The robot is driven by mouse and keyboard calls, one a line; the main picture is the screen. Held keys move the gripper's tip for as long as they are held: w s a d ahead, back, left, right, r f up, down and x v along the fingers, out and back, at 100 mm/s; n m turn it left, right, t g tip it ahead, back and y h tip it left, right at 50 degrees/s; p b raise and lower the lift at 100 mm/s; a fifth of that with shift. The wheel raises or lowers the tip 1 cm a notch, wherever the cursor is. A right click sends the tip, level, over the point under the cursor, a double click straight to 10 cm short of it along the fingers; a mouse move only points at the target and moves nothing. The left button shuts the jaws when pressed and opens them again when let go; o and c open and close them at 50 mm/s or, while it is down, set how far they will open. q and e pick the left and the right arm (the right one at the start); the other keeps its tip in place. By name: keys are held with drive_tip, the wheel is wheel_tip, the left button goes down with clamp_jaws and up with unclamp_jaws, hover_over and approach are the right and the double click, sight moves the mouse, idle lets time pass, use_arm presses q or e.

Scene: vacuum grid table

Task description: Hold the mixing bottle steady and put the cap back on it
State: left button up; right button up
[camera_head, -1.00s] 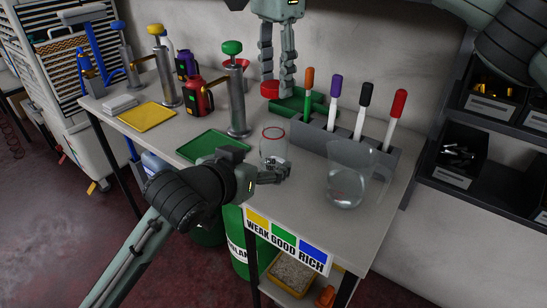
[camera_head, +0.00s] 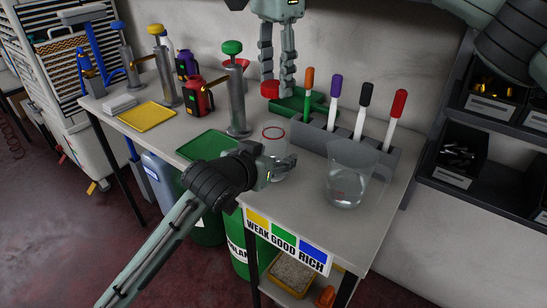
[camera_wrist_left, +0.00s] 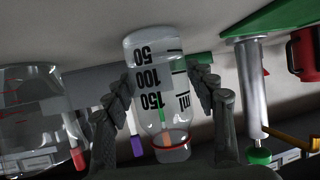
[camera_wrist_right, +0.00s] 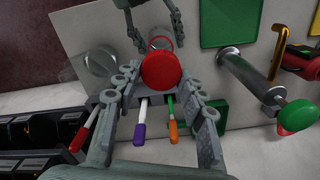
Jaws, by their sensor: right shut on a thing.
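The clear mixing bottle (camera_head: 272,142) stands upright and open on the table, with a red ring at its rim. In the left wrist view the bottle (camera_wrist_left: 155,75) shows upside down with its volume marks. My left gripper (camera_head: 281,168) is around the bottle low down, one finger on each side and very close to its wall; firm contact cannot be made out. My right gripper (camera_head: 278,88) points down behind the bottle and is shut on the red cap (camera_head: 270,89). In the right wrist view the cap (camera_wrist_right: 161,70) sits between the fingertips, apart from the bottle.
A clear jug (camera_head: 350,175) stands right of the bottle. A grey rack (camera_head: 335,146) with several coloured markers is behind it. A green tray (camera_head: 205,146) and a green-topped dispenser (camera_head: 236,95) stand to the left. The table's front edge is close to my left arm.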

use_arm(q)
clamp_jaws()
use_arm(e)
drive_tip(key=shift+f, duration=2.5)
drive_tip(key=shift+f, duration=0.1)
drive_tip(key=shift+f, duration=0.75)
drive_tip(key=shift+f, duration=0.6)
